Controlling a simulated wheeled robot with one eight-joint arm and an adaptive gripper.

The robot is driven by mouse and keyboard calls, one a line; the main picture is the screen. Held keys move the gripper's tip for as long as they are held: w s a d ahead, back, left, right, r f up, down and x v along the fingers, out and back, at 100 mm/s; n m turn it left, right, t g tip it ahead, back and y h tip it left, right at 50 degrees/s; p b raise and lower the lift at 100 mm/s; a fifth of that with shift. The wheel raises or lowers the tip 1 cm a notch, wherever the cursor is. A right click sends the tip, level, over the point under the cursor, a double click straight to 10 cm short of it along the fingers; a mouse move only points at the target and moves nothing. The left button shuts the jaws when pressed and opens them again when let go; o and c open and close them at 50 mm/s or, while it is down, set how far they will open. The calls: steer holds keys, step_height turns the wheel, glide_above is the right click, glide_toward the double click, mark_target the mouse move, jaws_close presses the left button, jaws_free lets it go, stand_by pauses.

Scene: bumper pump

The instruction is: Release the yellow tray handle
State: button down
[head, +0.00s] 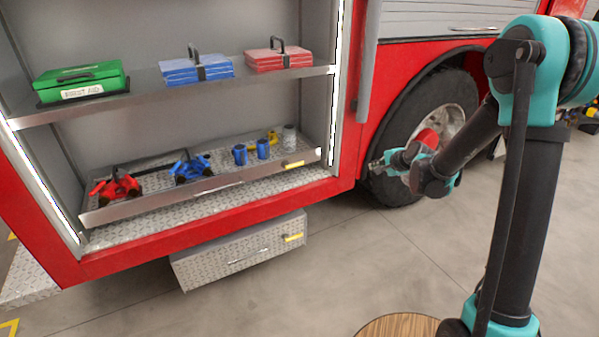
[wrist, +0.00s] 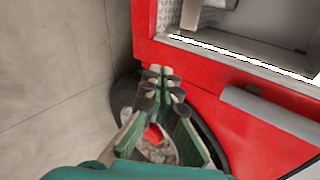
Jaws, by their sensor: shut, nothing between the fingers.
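The tray (head: 205,187) in the fire truck's open compartment has a metal front with a small yellow piece (head: 293,165) near its right end. A lower tread-plate drawer (head: 240,254) juts out below the compartment and has a similar yellow piece (head: 293,238). I cannot tell which piece is the task's handle. My gripper (head: 375,165) is right of both, in front of the truck's wheel, apart from the handles. In the wrist view my gripper (wrist: 163,82) is shut and empty, its fingertips close together. No yellow handle shows clearly in the wrist view.
The tray holds red and blue tools and blue cylinders (head: 262,149). A green first aid case (head: 82,82), blue cases (head: 196,70) and red cases (head: 278,58) sit on the shelf above. The red truck body and wheel (head: 440,125) are behind my gripper.

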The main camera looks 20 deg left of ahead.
steer(key=w+a+f+m+y, duration=0.1)
steer(key=w+a+f+m, duration=0.2)
steer(key=a, duration=0.3)
steer(key=w+a+f+m+t+y, duration=0.1)
steer(key=w+a+f+m, duration=0.1)
steer(key=w+a+f, duration=0.3)
steer(key=w+a+f+m+y, duration=0.2)
steer(key=a+m, duration=0.1)
steer(key=a, duration=0.4)
steer(key=a+f+m+t+y, duration=0.1)
steer(key=a+f+m+t, duration=0.1)
steer(key=a+f+m, duration=0.5)
steer(key=a+f, duration=0.4)
steer(key=f, duration=0.2)
steer(key=shift+f+m, duration=0.3)
steer(key=shift+m, duration=0.1)
steer(key=shift+w, duration=0.1)
